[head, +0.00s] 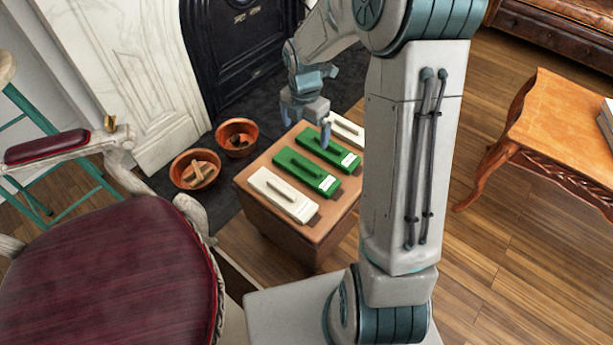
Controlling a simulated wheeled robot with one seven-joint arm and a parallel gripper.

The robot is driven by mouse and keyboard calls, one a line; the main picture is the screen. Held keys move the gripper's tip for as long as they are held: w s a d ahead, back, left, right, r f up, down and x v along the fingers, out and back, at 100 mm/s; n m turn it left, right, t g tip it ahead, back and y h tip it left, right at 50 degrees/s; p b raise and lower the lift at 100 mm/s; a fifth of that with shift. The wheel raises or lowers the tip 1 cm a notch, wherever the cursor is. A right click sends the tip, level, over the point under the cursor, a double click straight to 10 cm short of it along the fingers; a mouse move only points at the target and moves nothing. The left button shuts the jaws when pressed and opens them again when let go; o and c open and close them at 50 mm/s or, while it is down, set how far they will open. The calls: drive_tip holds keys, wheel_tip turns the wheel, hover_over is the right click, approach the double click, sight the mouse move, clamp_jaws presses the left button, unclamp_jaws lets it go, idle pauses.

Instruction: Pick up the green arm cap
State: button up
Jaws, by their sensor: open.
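Two green arm caps lie side by side on a small wooden table (310,238) in the head view. The nearer green arm cap (300,170) is fully in view, with a raised bar on top and a white label at its right end. The farther green arm cap (340,158) is partly covered by my gripper's right finger. My gripper (306,127) is open and empty, pointing down over the far part of the table. I cannot tell how high above the farther cap it is.
A cream cap (270,188) lies at the table's near end and another white cap (347,128) at its far end. Two terracotta bowls (236,148) (190,182) stand on the floor to the left. A red armchair (120,270) stands near left, an orange table (555,120) at right.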

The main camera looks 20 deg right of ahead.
drive_tip(key=b, duration=0.3)
hover_over(306, 164)
wheel_tip(306, 164, down, 8)
drive_tip(key=shift+a+f, duration=0.1)
drive_tip(key=shift+f, duration=0.15)
wheel_tip(306, 164, down, 5)
drive_tip(key=b, duration=0.3)
drive_tip(key=shift+f+b, duration=0.1)
drive_tip(key=shift+b, duration=0.2)
drive_tip(key=c, duration=0.7)
